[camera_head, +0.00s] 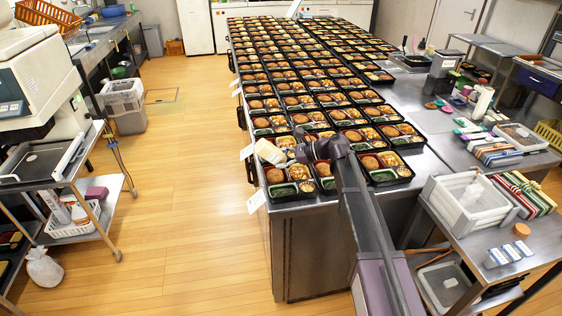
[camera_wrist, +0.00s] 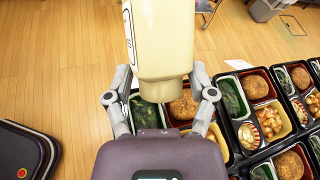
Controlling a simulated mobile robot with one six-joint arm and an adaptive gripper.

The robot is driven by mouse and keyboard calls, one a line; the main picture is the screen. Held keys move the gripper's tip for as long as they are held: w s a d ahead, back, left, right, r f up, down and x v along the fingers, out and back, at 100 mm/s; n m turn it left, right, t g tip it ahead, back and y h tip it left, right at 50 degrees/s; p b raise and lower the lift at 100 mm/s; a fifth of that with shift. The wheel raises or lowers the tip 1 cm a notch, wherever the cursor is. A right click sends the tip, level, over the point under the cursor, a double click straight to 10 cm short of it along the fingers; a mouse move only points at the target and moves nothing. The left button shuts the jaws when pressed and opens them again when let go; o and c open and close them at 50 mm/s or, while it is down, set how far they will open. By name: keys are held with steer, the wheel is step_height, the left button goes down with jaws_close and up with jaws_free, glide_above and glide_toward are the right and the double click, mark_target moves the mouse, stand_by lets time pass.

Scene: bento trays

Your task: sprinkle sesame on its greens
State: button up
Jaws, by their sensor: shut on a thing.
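My gripper (camera_wrist: 161,84) is shut on a cream sesame shaker (camera_wrist: 163,45), with one finger on each side of it. In the head view the shaker (camera_head: 268,151) looks tilted and is held above the near left corner of the bento rows. Below it is a black bento tray (camera_wrist: 172,123) with dark greens (camera_wrist: 146,112) in one compartment and a brown round patty beside them. The shaker and gripper hide part of this tray. I cannot see any sesame falling, nor tell if any lies on the greens.
Many filled bento trays (camera_head: 300,88) stand in close rows on the long steel table. A white bin (camera_head: 470,204) and striped boxes (camera_head: 522,194) stand on the cart at right. A shelf cart (camera_head: 75,190) stands at left. The wooden floor between is clear.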

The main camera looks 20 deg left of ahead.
steer(key=shift+w+d+f+m+g+y+b, duration=0.1)
steer(key=shift+f+m+g+y+b, duration=0.15)
steer(key=shift+f+y+b, duration=0.85)
steer(key=shift+d+r+m+g+y+b, duration=0.15)
steer(key=shift+g+y+b, duration=0.15)
steer(key=shift+b, duration=1.65)
steer(key=shift+a+f+b, duration=0.1)
steer(key=shift+f+b, duration=1.2)
steer(key=shift+f, duration=0.1)
steer(key=shift+f+b, duration=1.8)
steer(key=shift+r+p, duration=1.8)
steer(key=shift+f+b, duration=1.8)
